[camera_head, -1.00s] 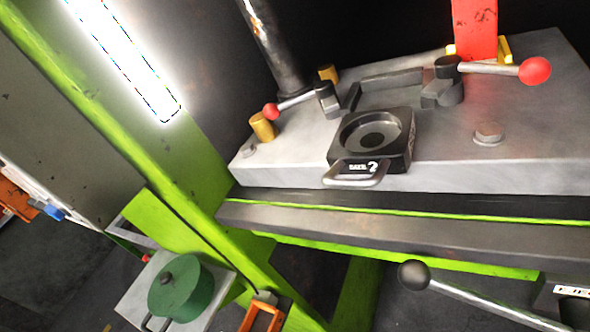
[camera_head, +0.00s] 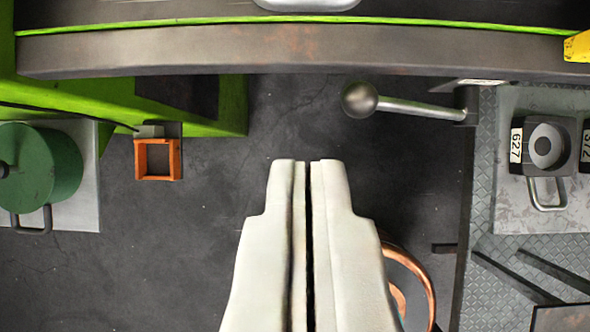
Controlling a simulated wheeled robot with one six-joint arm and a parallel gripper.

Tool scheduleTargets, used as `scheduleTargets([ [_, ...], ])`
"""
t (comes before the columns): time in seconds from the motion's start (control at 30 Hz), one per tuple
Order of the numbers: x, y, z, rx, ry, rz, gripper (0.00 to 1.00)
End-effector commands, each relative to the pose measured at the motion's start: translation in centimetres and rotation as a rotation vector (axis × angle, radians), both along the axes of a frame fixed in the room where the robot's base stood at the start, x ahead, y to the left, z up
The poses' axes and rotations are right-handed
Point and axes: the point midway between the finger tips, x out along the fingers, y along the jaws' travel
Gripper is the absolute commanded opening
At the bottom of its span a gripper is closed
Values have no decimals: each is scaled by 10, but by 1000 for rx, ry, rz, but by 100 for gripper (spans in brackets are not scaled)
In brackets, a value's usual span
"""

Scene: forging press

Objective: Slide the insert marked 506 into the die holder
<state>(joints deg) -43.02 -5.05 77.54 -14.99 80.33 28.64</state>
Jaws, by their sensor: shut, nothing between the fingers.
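My gripper (camera_head: 303,165) is shut and empty, pale, pointing up the picture over the dark floor. A dark insert labelled 627 (camera_head: 565,150), with a round bore and a metal handle, lies on a grey plate at the right. A second insert (camera_head: 586,145) is cut off by the right edge; its label is partly visible and seems to read 372. I see no label 506. The die holder on the press is out of view now; only a silver handle (camera_head: 307,4) shows at the top edge.
The press's dark front edge (camera_head: 200,50) runs across the top. A lever with a ball knob (camera_head: 359,99) juts out below it. A green lidded pot (camera_head: 45,165) and an orange frame (camera_head: 158,175) are at the left. A copper ring (camera_head: 420,275) lies behind my gripper. Dark floor is open between.

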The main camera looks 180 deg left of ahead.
Motion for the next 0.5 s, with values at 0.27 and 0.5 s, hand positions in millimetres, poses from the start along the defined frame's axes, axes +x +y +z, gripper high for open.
scheduleTargets([
  [0.27,23,5,-40,-1,2,-1,0],
  [0.5,48,11,-55,1,0,-1,0],
])
